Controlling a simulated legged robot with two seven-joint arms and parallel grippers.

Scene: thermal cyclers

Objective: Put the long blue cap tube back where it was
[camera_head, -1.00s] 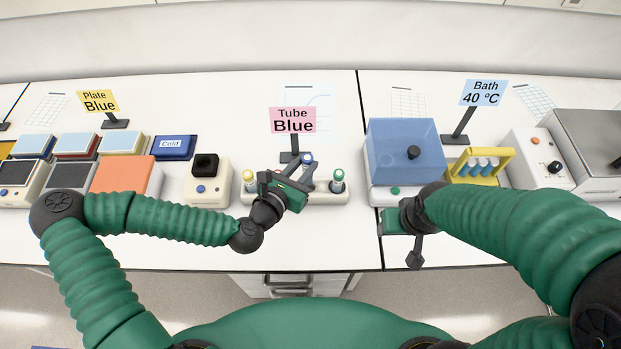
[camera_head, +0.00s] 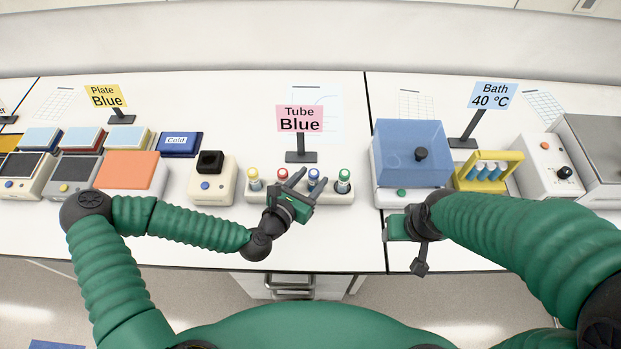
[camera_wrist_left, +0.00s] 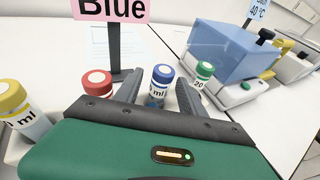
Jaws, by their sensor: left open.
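The long blue cap tube (camera_head: 314,181) stands upright in the white tube rack (camera_head: 347,196), between the red cap tube (camera_head: 283,174) and the green cap tube (camera_head: 343,178). In the left wrist view the blue cap tube (camera_wrist_left: 160,85) shows between the two fingers. My left gripper (camera_head: 306,178) is open in front of the rack, and I see no finger touching the tube. The tube's lower part is hidden behind the gripper body. My right gripper (camera_head: 419,262) hangs at the front edge of the bench; its jaw opening cannot be made out.
A yellow cap tube (camera_head: 253,178) stands at the rack's left end. A pink "Tube Blue" sign (camera_head: 300,119) stands behind the rack. A blue-lidded bath (camera_head: 405,150) is to the right, and a cream device with a black block (camera_head: 211,180) is to the left.

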